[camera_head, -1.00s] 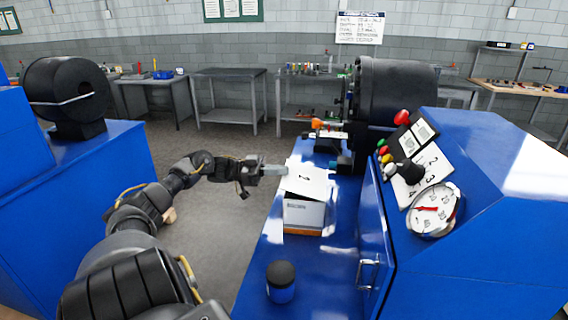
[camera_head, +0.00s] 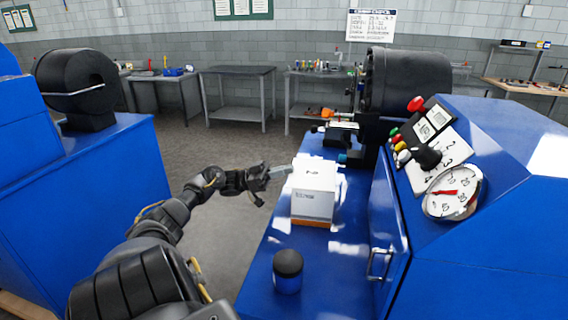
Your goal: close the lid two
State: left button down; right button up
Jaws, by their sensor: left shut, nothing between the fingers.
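The white box (camera_head: 313,205) stands upright on the blue machine's bench. Its lid (camera_head: 315,173), marked with a dark figure that looks like 2, lies down flat or nearly flat over the top. I cannot tell whether a small gap remains at the rim. My left gripper (camera_head: 281,171) is shut and empty, at the upper left edge of the box beside the lid. I cannot tell whether its fingertips touch the lid. My right gripper is not in view.
A blue jar with a black cap (camera_head: 287,271) stands on the bench in front of the box. The blue control cabinet (camera_head: 500,235), with its gauge (camera_head: 453,192) and knobs, rises at the right. Dark machine parts (camera_head: 400,82) stand behind the box. A grey floor aisle lies left.

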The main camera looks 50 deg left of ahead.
pick_arm(q)
jog(key=shift+r+p, duration=1.9)
jog(key=shift+r, duration=0.45)
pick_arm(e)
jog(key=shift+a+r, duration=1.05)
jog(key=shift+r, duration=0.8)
pick_arm(q)
jog(key=b+v, duration=0.4)
jog(key=v, duration=0.6)
jog(key=shift+f+b, duration=0.25)
jog(key=shift+b, duration=0.15)
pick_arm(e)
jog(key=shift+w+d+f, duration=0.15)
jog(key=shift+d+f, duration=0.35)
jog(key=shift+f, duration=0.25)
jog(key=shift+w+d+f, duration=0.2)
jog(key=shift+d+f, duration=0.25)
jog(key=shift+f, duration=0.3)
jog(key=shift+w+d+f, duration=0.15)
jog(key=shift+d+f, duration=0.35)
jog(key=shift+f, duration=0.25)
